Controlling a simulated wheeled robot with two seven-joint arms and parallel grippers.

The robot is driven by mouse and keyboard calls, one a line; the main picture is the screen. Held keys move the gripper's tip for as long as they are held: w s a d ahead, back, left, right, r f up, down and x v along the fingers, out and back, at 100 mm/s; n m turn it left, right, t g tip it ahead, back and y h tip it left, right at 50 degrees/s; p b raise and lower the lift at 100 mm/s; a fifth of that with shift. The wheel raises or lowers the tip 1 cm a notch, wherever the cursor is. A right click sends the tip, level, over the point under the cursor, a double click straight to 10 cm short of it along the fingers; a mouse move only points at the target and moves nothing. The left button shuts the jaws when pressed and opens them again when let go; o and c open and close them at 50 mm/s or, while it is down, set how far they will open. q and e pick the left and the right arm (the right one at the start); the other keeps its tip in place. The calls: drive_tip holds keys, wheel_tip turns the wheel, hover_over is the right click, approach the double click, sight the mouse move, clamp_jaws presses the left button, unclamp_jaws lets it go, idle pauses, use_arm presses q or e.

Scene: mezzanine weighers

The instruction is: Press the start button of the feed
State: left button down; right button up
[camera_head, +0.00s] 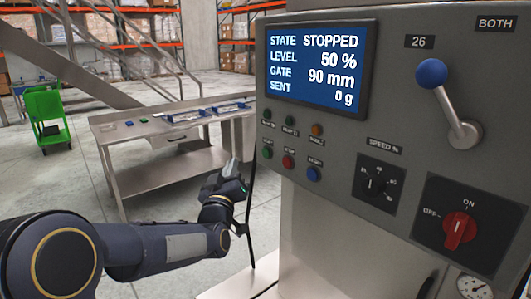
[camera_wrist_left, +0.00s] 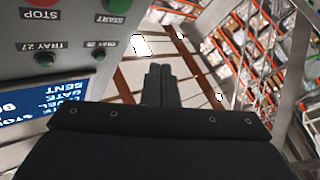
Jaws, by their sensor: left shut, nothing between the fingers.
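The grey control panel (camera_head: 400,55) stands at the right in the head view. Its green start button (camera_head: 267,153) is at the left end of the lower button row, beside the red stop button (camera_head: 288,161) and a blue button (camera_head: 313,174). In the wrist view the green start button (camera_wrist_left: 117,5) shows upside down at the top edge, cut off, with the red stop button (camera_wrist_left: 42,3) to its left. My left gripper (camera_head: 232,168) is shut and empty, left of the start button and apart from the panel. Its fingers (camera_wrist_left: 158,72) point past the panel's edge. My right gripper is not in view.
The screen (camera_head: 315,65) reads STOPPED, 50 %, 90 mm, 0 g. Lamps, a speed dial (camera_head: 373,183), a red power switch (camera_head: 460,229) and a blue-knobbed lever (camera_head: 432,74) share the panel. A steel table (camera_head: 150,140) stands behind my left arm. A black cable hangs near the gripper.

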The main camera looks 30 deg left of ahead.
sight(266, 153)
use_arm(q)
drive_tip(key=w+d+p, duration=0.1)
drive_tip(key=w+d, duration=0.1)
drive_tip(key=w, duration=0.5)
drive_tip(key=shift+w, duration=0.25)
drive_tip(key=shift+d, duration=0.1)
idle(1.7)
drive_tip(key=shift+w+d, duration=0.1)
drive_tip(key=shift+w, duration=0.3)
